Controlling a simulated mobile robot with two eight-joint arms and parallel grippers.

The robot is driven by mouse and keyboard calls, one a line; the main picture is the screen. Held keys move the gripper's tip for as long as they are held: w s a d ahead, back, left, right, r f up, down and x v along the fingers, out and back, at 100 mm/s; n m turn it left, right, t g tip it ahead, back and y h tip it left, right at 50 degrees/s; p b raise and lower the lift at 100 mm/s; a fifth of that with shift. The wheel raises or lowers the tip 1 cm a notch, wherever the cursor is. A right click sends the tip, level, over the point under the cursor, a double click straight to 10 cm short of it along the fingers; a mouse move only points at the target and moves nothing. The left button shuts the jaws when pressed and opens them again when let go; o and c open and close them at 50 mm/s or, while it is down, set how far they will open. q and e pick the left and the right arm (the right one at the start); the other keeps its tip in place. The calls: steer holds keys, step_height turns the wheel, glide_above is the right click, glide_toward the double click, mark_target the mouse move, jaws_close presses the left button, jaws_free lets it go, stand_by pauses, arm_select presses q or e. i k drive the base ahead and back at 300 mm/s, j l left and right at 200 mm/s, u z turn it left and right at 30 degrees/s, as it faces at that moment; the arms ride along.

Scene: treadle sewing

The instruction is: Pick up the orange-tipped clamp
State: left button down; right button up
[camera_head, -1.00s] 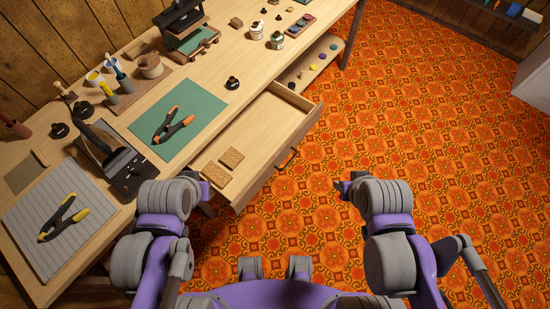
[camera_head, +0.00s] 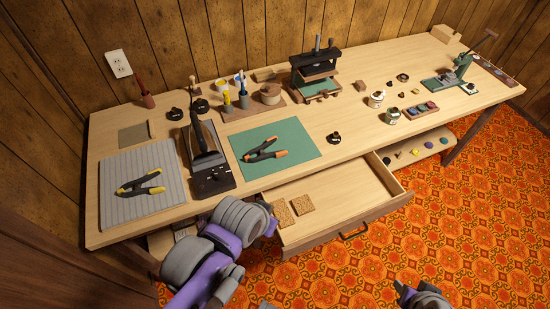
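The orange-tipped clamp (camera_head: 262,149) is black with orange tips. It lies on the green mat (camera_head: 297,137) on the workbench, behind the open drawer. A similar yellow-tipped clamp (camera_head: 141,184) lies on the grey ridged mat (camera_head: 125,163) at the left. My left arm is at the bottom, in front of the bench, to the lower left of the orange-tipped clamp. Only a small part of my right arm shows at the bottom right, over the floor. I see no gripper fingers on either arm, and nothing touches the orange-tipped clamp.
A black upright tool on a dark base (camera_head: 211,181) stands between the two mats. The open drawer (camera_head: 345,203) juts out in front and holds two cork squares (camera_head: 301,205). A dark press (camera_head: 315,75), jars and pots stand behind and to the right. Patterned floor is clear at the right.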

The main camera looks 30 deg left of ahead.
mark_target(277, 154)
steer(key=i+l, duration=0.15)
steer(key=i+l+u, duration=0.15)
steer(key=u, duration=0.25)
steer(key=i+l+u, duration=0.2)
steer(key=u, duration=0.15)
steer(key=i+j+u, duration=0.15)
steer(key=u, duration=0.35)
steer(key=i+u, duration=0.5)
steer(key=k+l, duration=0.05)
steer(key=k, duration=0.05)
